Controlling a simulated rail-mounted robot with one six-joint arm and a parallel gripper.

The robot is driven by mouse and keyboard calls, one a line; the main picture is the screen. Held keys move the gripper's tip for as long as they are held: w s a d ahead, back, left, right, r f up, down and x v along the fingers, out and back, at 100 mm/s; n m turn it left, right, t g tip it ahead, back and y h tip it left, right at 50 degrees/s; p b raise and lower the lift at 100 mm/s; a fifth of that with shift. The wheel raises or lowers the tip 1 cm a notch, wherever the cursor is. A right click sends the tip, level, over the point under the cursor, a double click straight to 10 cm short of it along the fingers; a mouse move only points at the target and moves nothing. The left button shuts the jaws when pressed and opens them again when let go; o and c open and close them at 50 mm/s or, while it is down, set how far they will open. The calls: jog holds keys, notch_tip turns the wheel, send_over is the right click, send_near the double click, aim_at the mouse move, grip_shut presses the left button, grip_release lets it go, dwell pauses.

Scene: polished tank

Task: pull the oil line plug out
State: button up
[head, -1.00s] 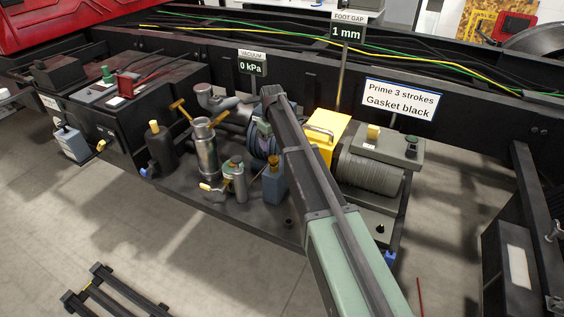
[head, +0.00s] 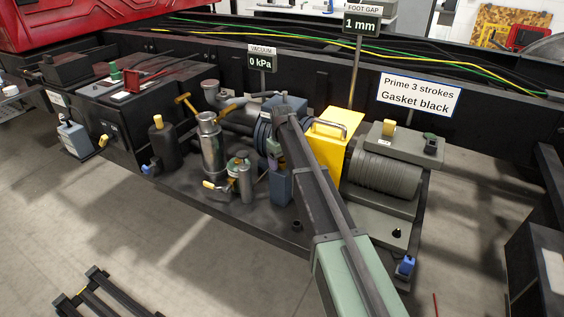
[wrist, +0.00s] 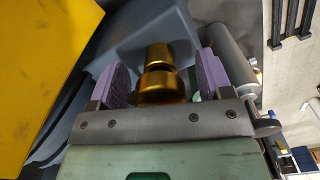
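A brass stepped piece (wrist: 160,75), which appears to be the oil line plug, stands between my gripper's two purple pads in the wrist view. My gripper (wrist: 165,82) is open around it, with a gap visible on each side. A blue-grey body lies behind the brass piece. In the head view my gripper (head: 273,150) is at the top of a small blue container (head: 281,188).
A yellow box (head: 332,145) stands close to the right of the gripper, with a ribbed grey cylinder (head: 382,175) beyond it. A steel pump (head: 209,145) and a small canister (head: 240,178) stand to the left. Signs read 0 kPa, 1 mm and "Prime 3 strokes, Gasket black".

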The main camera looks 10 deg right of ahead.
jog(key=c, duration=1.3)
jog(key=shift+r, duration=0.1)
jog(key=shift+r+p, duration=0.55)
jog(key=shift+p, duration=0.1)
jog(key=shift+r+p, duration=2.8)
